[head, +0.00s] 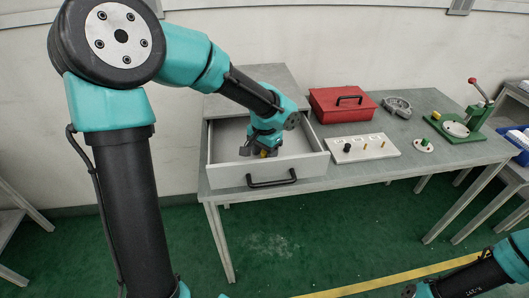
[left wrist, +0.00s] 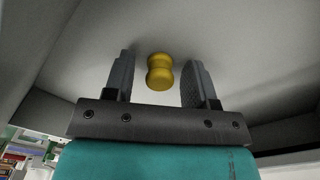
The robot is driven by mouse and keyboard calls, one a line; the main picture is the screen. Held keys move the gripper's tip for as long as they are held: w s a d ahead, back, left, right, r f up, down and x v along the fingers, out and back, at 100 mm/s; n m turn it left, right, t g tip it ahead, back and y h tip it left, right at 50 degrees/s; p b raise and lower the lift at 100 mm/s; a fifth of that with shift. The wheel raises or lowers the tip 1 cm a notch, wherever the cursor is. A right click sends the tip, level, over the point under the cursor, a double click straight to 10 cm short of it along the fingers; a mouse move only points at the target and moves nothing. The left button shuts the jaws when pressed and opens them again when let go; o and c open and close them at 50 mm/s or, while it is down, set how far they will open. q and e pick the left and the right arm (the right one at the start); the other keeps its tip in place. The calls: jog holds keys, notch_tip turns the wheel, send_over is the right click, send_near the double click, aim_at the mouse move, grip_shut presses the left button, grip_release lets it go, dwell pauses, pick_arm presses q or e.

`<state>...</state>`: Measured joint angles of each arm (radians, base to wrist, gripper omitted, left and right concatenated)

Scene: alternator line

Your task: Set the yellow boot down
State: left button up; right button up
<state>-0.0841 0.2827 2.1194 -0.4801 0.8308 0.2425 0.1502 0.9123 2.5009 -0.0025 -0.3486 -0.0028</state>
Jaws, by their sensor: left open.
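The yellow boot (left wrist: 160,72) is a small waisted piece on the pale floor of the open drawer (head: 225,178). It shows between the two fingers of my left gripper (left wrist: 160,82), with a visible gap on each side. My right gripper is out of view; only part of the right arm shows at the bottom right.
The drawer walls stand close around my left gripper. On the grey table are a red toolbox (head: 342,105), a white board (head: 377,153) with small pegs, a metal housing (head: 397,106), a small white disc (head: 423,146) and a green press (head: 460,128).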

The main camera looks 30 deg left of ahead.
pick_arm(q)
notch_tip(320, 180, up, 12)
jog(key=shift+r, duration=0.15)
dwell(0.6)
dwell(0.4)
